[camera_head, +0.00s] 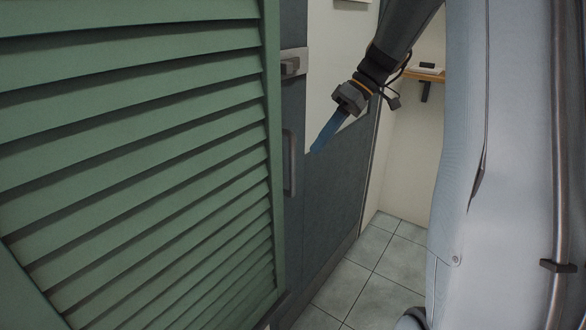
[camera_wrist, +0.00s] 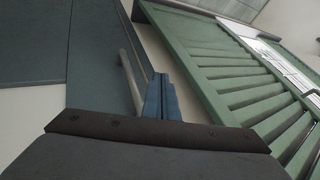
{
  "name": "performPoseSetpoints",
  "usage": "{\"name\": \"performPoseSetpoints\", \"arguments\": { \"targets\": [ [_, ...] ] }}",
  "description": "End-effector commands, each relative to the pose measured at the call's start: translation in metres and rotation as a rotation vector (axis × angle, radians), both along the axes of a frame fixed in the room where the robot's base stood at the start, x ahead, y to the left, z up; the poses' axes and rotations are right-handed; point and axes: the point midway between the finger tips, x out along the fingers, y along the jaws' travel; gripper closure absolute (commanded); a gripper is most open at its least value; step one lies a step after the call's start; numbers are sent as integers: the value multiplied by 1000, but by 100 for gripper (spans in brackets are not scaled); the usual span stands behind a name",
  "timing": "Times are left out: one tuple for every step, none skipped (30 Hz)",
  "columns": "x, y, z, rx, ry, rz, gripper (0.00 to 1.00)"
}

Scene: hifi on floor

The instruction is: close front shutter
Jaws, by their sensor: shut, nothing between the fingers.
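The green louvered shutter (camera_head: 140,150) fills the left half of the head view, close to the camera, with its right edge beside a dark grey door panel. It also shows at the right of the wrist view (camera_wrist: 235,75), tilted. My gripper (camera_head: 316,147) is shut and empty, in front of the dark panel and to the right of the shutter's edge in the head view. In the wrist view its blue fingers (camera_wrist: 160,98) are together, beside the metal handle and apart from the shutter's slats as far as I can see. Any contact is unclear.
The dark grey door (camera_head: 330,200) carries a vertical handle (camera_head: 290,163) and a metal latch (camera_head: 293,63) near the shutter's edge. A small wooden shelf (camera_head: 425,75) is on the back wall. Tiled floor (camera_head: 370,265) is clear at the lower middle.

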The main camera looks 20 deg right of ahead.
Motion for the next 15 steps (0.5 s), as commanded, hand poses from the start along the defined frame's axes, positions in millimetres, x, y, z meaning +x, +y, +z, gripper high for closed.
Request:
{"name": "performPoseSetpoints", "arguments": {
  "targets": [
    [2,-1,2,9,-8,7,100],
    [2,0,1,11,-13,11,100],
    [2,2,-1,13,-14,12,100],
    [2,3,-3,13,-13,13,100],
    [2,6,-6,14,-13,13,100],
    [2,9,-11,12,-12,13,100],
    [2,12,-15,12,-12,13,100],
    [2,16,-19,12,-10,13,100],
    [2,21,-26,13,-10,13,100],
    [2,24,-30,12,-10,13,100],
    [2,27,-35,12,-11,12,100],
    [2,32,-42,12,-9,12,100],
    [2,36,-46,12,-9,12,100],
    [3,40,-51,12,-10,12,100],
    [2,44,-57,11,-10,12,100]
  ]
}}
